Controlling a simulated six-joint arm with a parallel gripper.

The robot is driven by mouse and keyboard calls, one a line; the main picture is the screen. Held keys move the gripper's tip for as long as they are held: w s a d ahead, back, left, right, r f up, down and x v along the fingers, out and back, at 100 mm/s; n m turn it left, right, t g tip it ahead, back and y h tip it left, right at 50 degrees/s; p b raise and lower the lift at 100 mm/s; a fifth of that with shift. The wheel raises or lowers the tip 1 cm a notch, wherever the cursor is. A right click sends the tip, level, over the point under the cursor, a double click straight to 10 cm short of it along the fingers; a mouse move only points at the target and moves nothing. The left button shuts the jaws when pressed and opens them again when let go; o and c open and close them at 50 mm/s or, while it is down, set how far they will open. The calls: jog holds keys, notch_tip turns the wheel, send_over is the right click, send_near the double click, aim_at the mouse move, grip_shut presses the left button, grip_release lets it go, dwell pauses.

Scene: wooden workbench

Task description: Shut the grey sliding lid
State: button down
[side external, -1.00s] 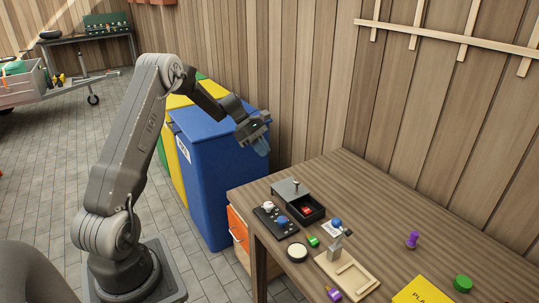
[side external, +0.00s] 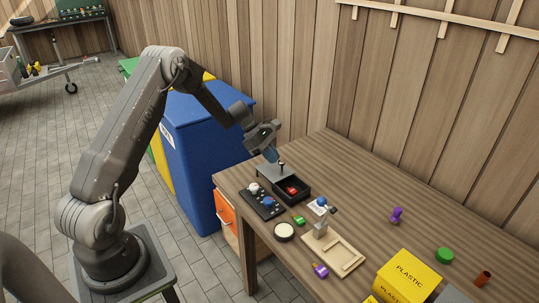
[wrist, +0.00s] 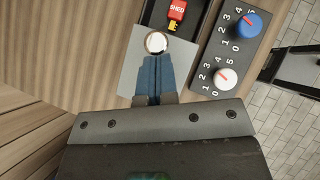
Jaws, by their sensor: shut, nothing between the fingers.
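The grey sliding lid (side external: 266,173) covers the back-left part of a small black box (side external: 298,198) and leaves the front-right part open. A round knob on a post (side external: 282,165) stands on the lid; in the wrist view the knob (wrist: 156,42) looks silvery. A red item (side external: 292,190) lies in the open part; the wrist view shows it as a red tag (wrist: 177,10) reading "SHED". My gripper (side external: 272,156) is shut and empty, with blue fingers pointing down over the lid behind the knob. In the wrist view the fingertips (wrist: 153,62) are close to the knob; contact is unclear.
A black panel with a white and a blue dial (side external: 262,202) lies beside the box. A green piece (side external: 299,220), a round white-topped object (side external: 284,232) and a wooden tray (side external: 346,258) stand in front. The bench's right-back area is mostly clear.

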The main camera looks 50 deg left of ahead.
jog(key=d, duration=0.9)
jog(key=shift+d, duration=0.25)
jog(key=shift+s, duration=0.1)
